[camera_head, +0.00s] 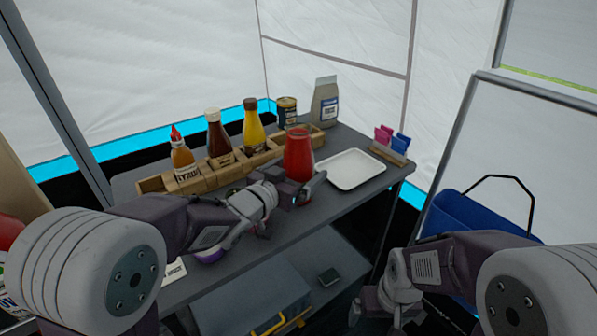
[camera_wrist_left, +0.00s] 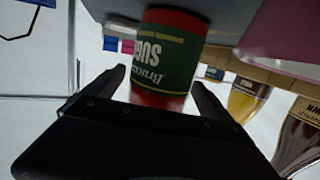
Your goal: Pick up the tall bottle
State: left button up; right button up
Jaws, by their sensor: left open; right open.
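A tall red bottle (camera_head: 298,155) stands upright on the grey table, in front of the wooden rack. In the left wrist view, the same red bottle (camera_wrist_left: 168,60) shows upside down with a dark green label. My left gripper (camera_head: 300,190) is at the lower part of the bottle. Its two open fingers (camera_wrist_left: 157,85) lie either side of the bottle in the wrist view; I cannot tell whether they touch it. My right gripper (camera_head: 382,308) is open and empty, low at the right, away from the table top.
A wooden rack (camera_head: 215,175) holds several sauce bottles behind the red bottle. A white tray (camera_head: 350,169) lies just to its right. A grey bag (camera_head: 325,102) stands behind, and a holder with pink and blue packets (camera_head: 390,142) sits at the right edge.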

aim_at(291, 135)
pick_arm(q)
jog(key=shift+r, duration=0.1)
jog(key=c, duration=2)
jog(key=shift+r, duration=0.1)
grip_shut()
jog(key=shift+r+p, duration=2.8)
jog(key=shift+r, duration=2.2)
